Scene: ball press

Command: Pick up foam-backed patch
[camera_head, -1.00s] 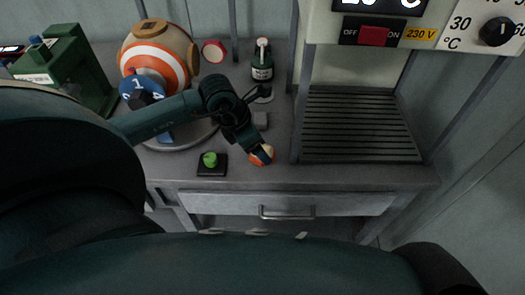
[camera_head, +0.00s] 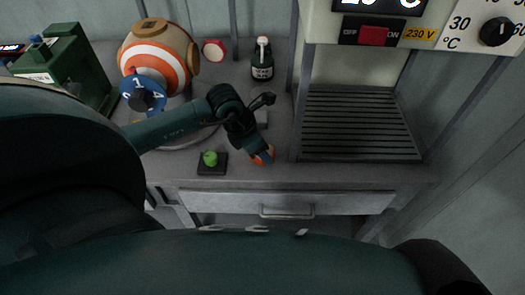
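A small orange and white patch (camera_head: 267,157), likely the foam-backed patch, is at the front edge of the bench, left of the slatted platform. My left gripper (camera_head: 262,152) reaches down over it from the left, and its dark fingers cover part of the patch. The fingers are small and dark, so I cannot tell whether they are open around the patch or shut on it. My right gripper is not in view.
A striped orange and white ball (camera_head: 158,52) with a blue numbered dial (camera_head: 137,88) stands at the back left. A green button (camera_head: 210,158) on a black pad, a dark bottle (camera_head: 262,62), a green machine (camera_head: 68,68) and the slatted platform (camera_head: 360,125) surround the arm.

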